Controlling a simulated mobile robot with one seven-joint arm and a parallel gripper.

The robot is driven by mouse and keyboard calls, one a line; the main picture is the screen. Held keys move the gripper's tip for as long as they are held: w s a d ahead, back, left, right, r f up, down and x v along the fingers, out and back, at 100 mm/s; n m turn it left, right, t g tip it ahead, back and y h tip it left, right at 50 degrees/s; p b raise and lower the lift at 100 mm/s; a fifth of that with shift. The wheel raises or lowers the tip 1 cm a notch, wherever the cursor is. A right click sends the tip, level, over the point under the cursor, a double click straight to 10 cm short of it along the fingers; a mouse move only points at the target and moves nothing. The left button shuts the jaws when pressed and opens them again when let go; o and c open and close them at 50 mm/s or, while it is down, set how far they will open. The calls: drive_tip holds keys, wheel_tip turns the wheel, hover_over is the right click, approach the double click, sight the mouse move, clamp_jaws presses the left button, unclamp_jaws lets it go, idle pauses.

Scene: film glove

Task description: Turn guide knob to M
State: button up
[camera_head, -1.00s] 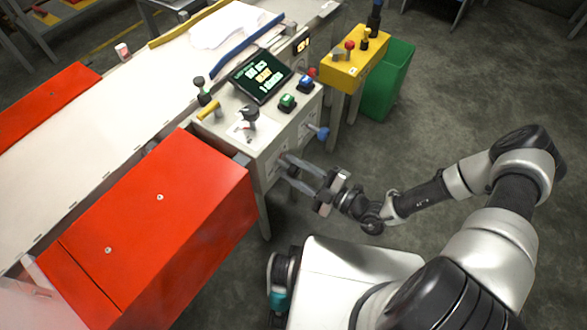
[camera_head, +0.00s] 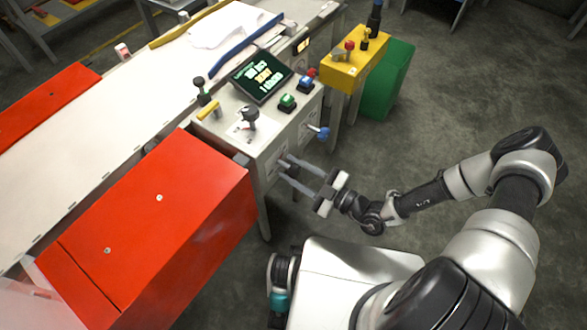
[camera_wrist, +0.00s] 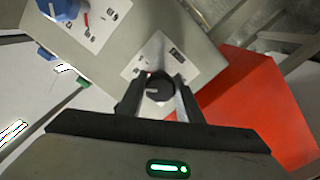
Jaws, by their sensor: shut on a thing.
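The guide knob (camera_wrist: 160,86) is a round dark knob on a white label plate (camera_wrist: 152,58) in the wrist view. A small pale mark shows on the knob's left side. My gripper (camera_wrist: 161,90) has one finger on each side of the knob and is shut on it. In the head view my gripper (camera_head: 281,170) reaches the front face of the control box (camera_head: 262,137), and its fingers largely hide the knob. The letters on the plate are too small to read, so I cannot tell which one the mark points to.
A blue knob (camera_head: 323,133) sits on the same front face, right of my gripper. A lit screen (camera_head: 262,77), levers and buttons are on top. A red cover (camera_head: 150,225) lies to the left. A yellow box (camera_head: 353,66) and green bin (camera_head: 388,82) stand behind.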

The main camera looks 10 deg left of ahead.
drive_tip(key=o, duration=1)
drive_tip(key=shift+o, duration=0.2)
drive_tip(key=shift+d, duration=0.1)
drive_tip(key=p+v, duration=0.1)
drive_tip(key=v, duration=1.6)
drive_tip(key=shift+s, duration=0.2)
drive_tip(key=shift+d, duration=0.15)
